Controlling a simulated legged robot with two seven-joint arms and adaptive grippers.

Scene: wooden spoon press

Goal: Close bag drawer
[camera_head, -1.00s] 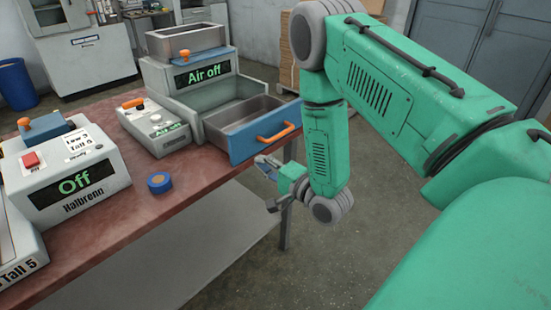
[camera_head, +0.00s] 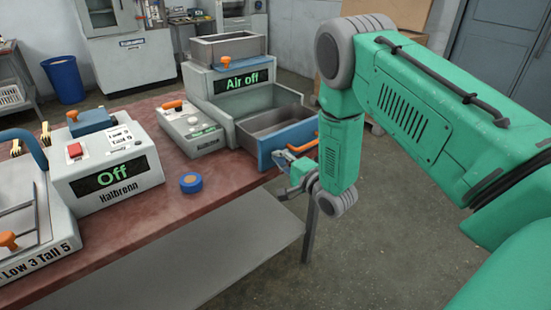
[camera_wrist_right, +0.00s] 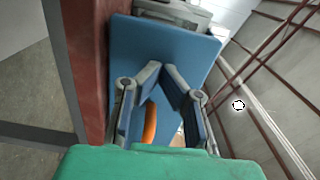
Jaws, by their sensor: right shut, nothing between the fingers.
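The bag drawer (camera_head: 268,124) is a grey tray with a blue front and an orange handle (camera_head: 306,145). It is pulled out of the grey machine marked "Air off" (camera_head: 226,97). My right gripper (camera_head: 284,153) is at the drawer's blue front, by the handle, and partly covers that front. In the right wrist view, the fingertips (camera_wrist_right: 160,72) are close together with nothing held and point at the blue front (camera_wrist_right: 185,48). The orange handle (camera_wrist_right: 150,123) shows between the finger links. I cannot tell whether the gripper touches the front. My left gripper is out of view.
The drawer overhangs the front edge of the red table (camera_head: 215,185). A small control box (camera_head: 190,127) stands left of the machine, and a blue roll (camera_head: 190,183) lies nearer. The "Off" machine (camera_head: 105,170) is farther left. Open floor lies right of the table.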

